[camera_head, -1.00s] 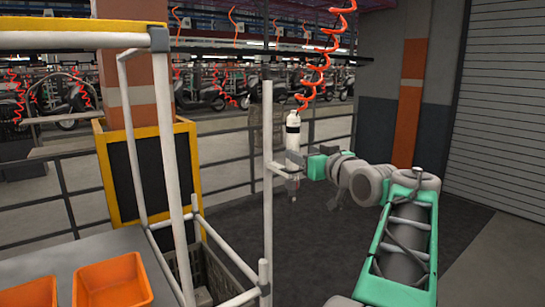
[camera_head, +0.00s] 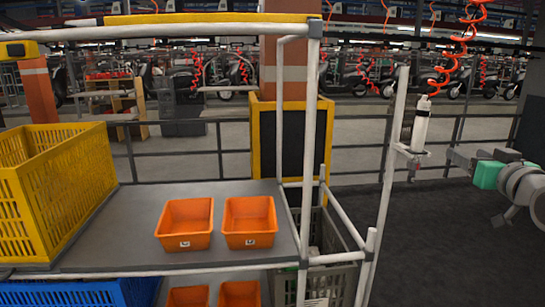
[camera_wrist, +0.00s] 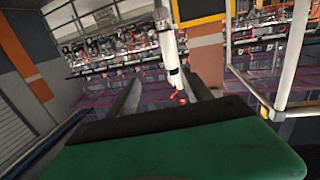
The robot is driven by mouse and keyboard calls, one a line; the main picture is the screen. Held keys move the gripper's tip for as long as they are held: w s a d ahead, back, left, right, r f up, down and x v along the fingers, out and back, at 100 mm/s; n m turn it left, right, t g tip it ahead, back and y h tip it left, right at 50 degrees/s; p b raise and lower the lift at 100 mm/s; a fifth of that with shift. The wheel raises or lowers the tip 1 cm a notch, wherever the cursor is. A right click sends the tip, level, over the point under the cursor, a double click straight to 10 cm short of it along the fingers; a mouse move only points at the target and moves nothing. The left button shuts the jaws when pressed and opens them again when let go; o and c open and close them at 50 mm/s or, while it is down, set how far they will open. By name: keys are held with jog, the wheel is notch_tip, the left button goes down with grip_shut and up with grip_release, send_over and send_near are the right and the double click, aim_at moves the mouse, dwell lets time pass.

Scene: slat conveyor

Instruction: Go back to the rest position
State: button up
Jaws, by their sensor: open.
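My gripper (camera_head: 458,158) is at the right of the head view, with its green body and its jaws pointing left. It is open and nothing shows between its fingers. In the wrist view, the two dark fingers (camera_wrist: 161,92) stand apart beyond the green body. A white cylindrical tool (camera_head: 420,124) hangs upright under a red coiled hose, at a small bracket (camera_head: 411,152) on a white pole. A gap shows between the tool and my fingers in the head view. The tool also shows in the wrist view (camera_wrist: 169,48), beyond the fingers.
A grey shelf (camera_head: 120,225) in a white tube frame bears a yellow crate (camera_head: 75,190) and two orange bins (camera_head: 185,224) (camera_head: 249,222). A blue crate (camera_head: 90,293) and more orange bins are below. A grey crate (camera_head: 340,280) stands beside the frame. Dark floor is open at the right.

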jog(key=w+a+f+g+y+p, duration=0.1)
jog(key=a+f+g+y+p, duration=0.15)
jog(key=a+f, duration=0.65)
jog(key=w+a+f+g+y+p, duration=0.15)
jog(key=a+f+g, duration=0.3)
jog(key=a, duration=0.75)
jog(key=s+a+f+n+g+p, duration=0.1)
jog(key=s+a+f+g+p, duration=0.1)
jog(key=s+a+f, duration=0.4)
jog(key=s+a+f+n+g+h+p, duration=0.1)
jog(key=s+a+f+g+p, duration=0.2)
jog(key=s, duration=0.9)
jog(key=a+f+g, duration=0.2)
jog(key=a+f, duration=0.2)
jog(key=f, duration=0.1)
jog(key=shift+s+a, duration=0.25)
jog(key=shift+s, duration=0.15)
jog(key=shift+f, duration=0.1)
